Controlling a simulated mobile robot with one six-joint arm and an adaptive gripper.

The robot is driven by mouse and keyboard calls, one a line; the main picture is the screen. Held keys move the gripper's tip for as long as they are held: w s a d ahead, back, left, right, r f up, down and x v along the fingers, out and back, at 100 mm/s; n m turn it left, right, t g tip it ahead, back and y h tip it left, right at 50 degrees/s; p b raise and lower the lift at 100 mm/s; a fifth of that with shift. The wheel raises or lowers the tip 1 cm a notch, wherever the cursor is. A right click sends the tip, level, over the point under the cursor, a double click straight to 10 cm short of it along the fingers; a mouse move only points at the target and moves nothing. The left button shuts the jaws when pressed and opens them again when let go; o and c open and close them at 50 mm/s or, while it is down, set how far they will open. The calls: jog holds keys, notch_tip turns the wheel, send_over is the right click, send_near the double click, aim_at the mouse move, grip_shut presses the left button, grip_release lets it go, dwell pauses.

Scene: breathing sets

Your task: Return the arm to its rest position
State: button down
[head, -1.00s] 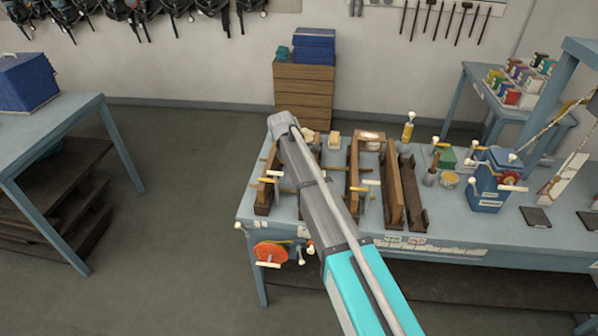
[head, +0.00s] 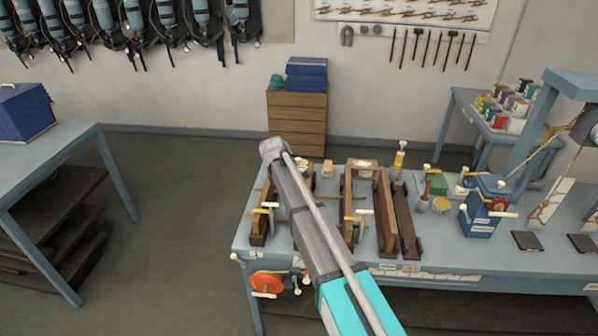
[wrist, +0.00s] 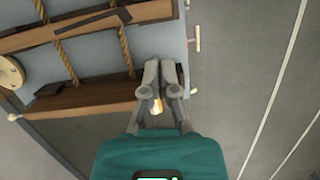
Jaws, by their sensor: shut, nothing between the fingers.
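My gripper (wrist: 158,68) shows in the wrist view with its two grey fingers together and nothing held. It is over the edge of a blue-grey surface, beside a brown wooden bar (wrist: 85,101). A small pale yellow thing (wrist: 156,106) shows through the gap between the finger linkages; I cannot tell what it is. In the head view my arm reaches up from the lower edge across the workbench (head: 445,255). The gripper itself cannot be made out there.
Wooden frames (head: 386,212) and a blue box with a crank (head: 482,215) stand on the workbench. An orange wheel (head: 266,283) is at its front. Another table (head: 60,150) stands at the left. A wooden drawer cabinet (head: 297,122) stands at the wall. Open floor (head: 165,240) lies between the tables.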

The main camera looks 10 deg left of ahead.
jog(key=s+d+f+m+y+b, duration=0.1)
jog(key=s+d+f+m+b, duration=0.2)
jog(key=d, duration=0.8)
jog(key=s+d+f+m+y+b, duration=0.1)
jog(key=s+d+f+m+b, duration=0.3)
jog(key=s+d+m, duration=0.4)
jog(key=s+d+f+m+b, duration=0.4)
jog(key=s+d+m, duration=0.2)
jog(key=s+d, duration=0.6)
jog(key=d, duration=0.2)
jog(key=shift+s+d+f+y, duration=0.2)
jog(key=shift+d+y, duration=0.2)
